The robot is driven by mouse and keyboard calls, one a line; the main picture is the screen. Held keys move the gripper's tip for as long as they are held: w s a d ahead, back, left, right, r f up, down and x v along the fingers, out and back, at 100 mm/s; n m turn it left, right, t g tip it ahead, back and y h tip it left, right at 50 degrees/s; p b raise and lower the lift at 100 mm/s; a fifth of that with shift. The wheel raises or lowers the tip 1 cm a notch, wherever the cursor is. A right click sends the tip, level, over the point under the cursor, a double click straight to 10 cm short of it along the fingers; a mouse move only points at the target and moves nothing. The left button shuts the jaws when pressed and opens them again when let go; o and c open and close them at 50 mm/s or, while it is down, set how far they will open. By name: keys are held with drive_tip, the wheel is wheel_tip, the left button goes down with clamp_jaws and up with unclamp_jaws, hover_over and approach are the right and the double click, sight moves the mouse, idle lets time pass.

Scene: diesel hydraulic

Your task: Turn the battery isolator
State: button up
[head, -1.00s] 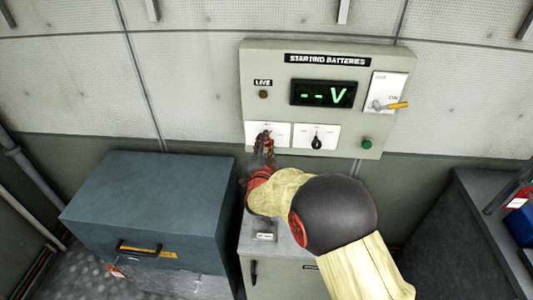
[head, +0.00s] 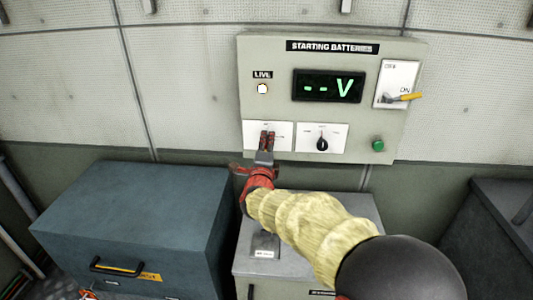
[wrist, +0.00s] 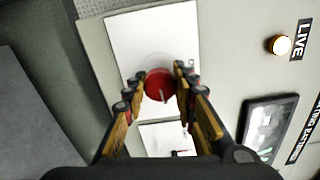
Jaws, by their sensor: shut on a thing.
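The battery isolator is a round red knob (wrist: 159,85) on a white plate (wrist: 125,35), seen in the wrist view; a pale pointer line shows on its face. My gripper (wrist: 159,80) is shut on the red knob, one finger on each side. It also shows in the head view (head: 267,140), reaching up to the panel from below. The LIVE lamp (head: 263,89) glows white, also in the wrist view (wrist: 281,45).
The display (head: 328,87) reads "-- V". A black selector knob (head: 322,143), a green button (head: 377,144) and a yellow-handled switch (head: 405,97) share the panel. A blue-grey chest (head: 140,215) stands lower left and a grey cabinet (head: 340,205) below the panel.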

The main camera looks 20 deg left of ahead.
drive_tip(key=shift+f+m+b, duration=0.15)
drive_tip(key=shift+m+b, duration=0.35)
drive_tip(key=shift+b, duration=0.05)
drive_tip(key=o, duration=1.2)
drive_tip(key=shift+c, duration=0.2)
drive_tip(key=v, duration=1.2)
